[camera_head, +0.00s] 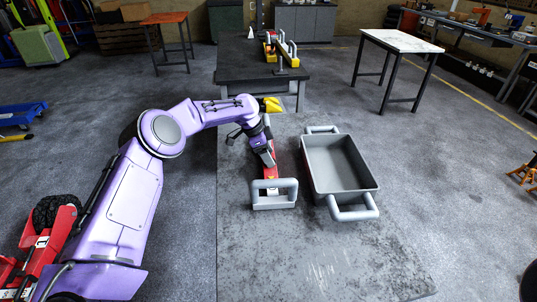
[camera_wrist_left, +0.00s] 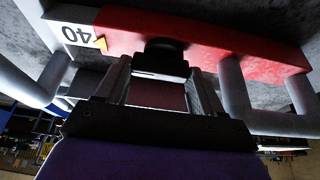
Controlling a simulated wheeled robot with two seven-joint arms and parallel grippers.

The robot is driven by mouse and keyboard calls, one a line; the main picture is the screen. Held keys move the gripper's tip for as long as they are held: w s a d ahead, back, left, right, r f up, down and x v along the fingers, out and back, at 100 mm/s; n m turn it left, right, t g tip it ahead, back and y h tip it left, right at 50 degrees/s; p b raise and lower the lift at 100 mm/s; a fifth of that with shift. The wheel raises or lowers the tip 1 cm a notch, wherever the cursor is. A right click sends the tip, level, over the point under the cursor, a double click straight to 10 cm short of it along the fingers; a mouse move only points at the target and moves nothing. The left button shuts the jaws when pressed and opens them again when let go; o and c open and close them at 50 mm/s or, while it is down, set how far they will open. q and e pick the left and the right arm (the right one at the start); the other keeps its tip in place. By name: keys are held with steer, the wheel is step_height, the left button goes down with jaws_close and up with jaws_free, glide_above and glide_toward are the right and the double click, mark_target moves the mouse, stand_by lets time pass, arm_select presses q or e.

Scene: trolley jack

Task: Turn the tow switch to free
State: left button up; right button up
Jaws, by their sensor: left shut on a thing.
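A long red unit (camera_head: 276,176) with a white end label lies on the grey worktop (camera_head: 320,255), between grey loop handles. A black knob (camera_wrist_left: 165,48) sticks out of the red body. My left gripper (camera_head: 267,158) is over the unit, its fingers (camera_wrist_left: 161,72) shut at the knob. The knob's setting cannot be read. My right gripper is not in view.
A grey tray (camera_head: 372,188) with loop handles stands just right of the unit. A dark table (camera_head: 235,66) with yellow-and-red parts is behind. A white-topped table (camera_head: 402,41) stands at back right. The front of the worktop is clear.

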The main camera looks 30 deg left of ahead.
arm_select(q)
steer(key=o, duration=1)
steer(key=shift+o, duration=0.2)
steer(key=b+v, duration=0.1)
steer(key=v, duration=0.9)
steer(key=shift+r, duration=0.3)
steer(key=shift+s, duration=0.1)
